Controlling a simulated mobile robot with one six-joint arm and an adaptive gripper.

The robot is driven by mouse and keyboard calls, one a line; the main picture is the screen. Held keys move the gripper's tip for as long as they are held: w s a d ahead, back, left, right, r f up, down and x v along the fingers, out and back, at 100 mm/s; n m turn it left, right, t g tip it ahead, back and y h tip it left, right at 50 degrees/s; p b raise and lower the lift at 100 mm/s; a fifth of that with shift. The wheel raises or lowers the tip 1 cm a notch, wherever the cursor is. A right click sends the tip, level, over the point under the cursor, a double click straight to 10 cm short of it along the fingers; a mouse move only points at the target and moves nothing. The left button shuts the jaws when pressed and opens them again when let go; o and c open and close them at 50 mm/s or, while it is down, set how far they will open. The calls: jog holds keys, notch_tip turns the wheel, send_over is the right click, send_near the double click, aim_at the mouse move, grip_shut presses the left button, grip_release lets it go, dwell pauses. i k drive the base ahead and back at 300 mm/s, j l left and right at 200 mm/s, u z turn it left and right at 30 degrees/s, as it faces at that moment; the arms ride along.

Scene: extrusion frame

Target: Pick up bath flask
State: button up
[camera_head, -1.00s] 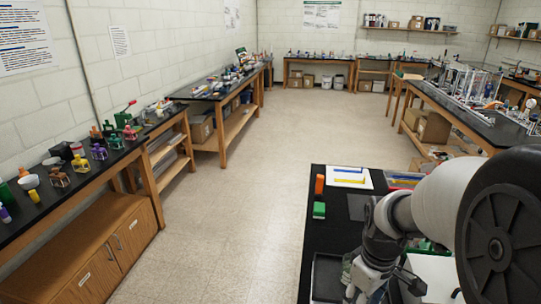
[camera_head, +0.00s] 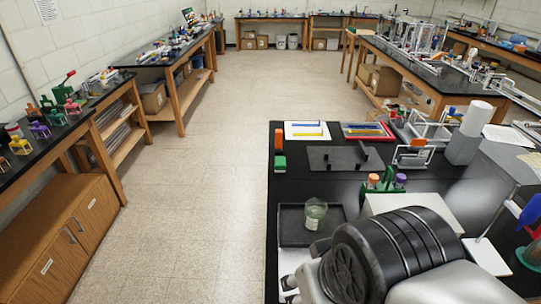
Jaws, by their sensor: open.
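A glass vessel with pale greenish contents (camera_head: 316,214), likely the bath flask, stands upright in a shallow black tray (camera_head: 289,228) on the black bench. Its open rim faces up and nothing touches it that I can see. My arm fills the bottom centre and right of the view, its dark ribbed joint just in front of the vessel and tray.
A green rack (camera_head: 384,182) with coloured caps stands right of the vessel. A white cylinder (camera_head: 477,118) stands farther right. The floor (camera_head: 205,170) on the left is clear.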

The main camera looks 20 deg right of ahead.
aim_at(316, 211)
jog(key=z, duration=2.5)
jog(key=u, duration=1.85)
jog(key=i+j+u, duration=0.4)
jog(key=j+u, duration=0.15)
jog(key=j, duration=0.15)
